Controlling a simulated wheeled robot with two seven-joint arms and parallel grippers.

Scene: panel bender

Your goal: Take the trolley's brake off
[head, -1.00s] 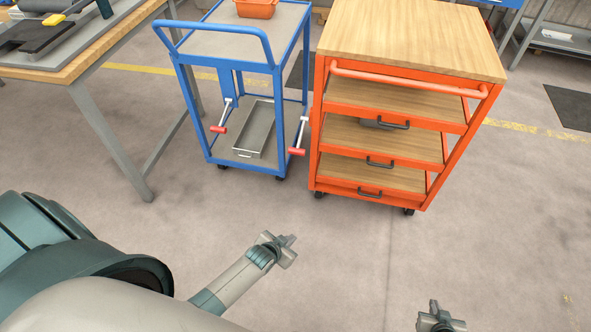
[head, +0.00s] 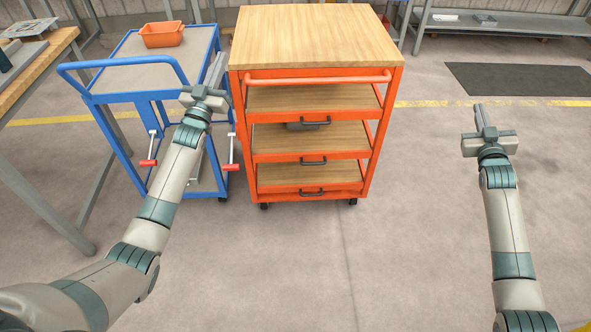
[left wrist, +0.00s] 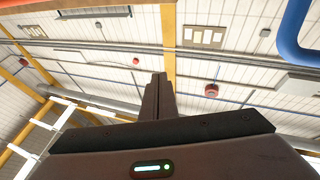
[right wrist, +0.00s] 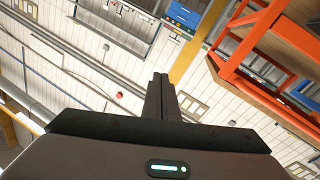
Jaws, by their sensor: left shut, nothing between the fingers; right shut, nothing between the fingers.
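The blue trolley (head: 100,97) stands at the left in the head view. Two levers with red grips hang at its near side: a left lever (head: 149,162) and a right lever (head: 231,167). Both grips point downward, and I cannot tell which lever is the brake. My left gripper (head: 217,64) is shut and empty, in front of the trolley's right side in the picture, and its arm covers part of the trolley. A blue bar (left wrist: 298,35) shows in the left wrist view. My right gripper (head: 479,113) is shut and empty over open floor, far right of both trolleys.
An orange cart (head: 316,77) with wooden shelves stands close to the blue trolley's right; it also shows in the right wrist view (right wrist: 240,62). An orange bin (head: 162,34) sits on the blue trolley. A workbench (head: 48,52) is at the left edge. The floor (head: 420,200) right of the cart is clear.

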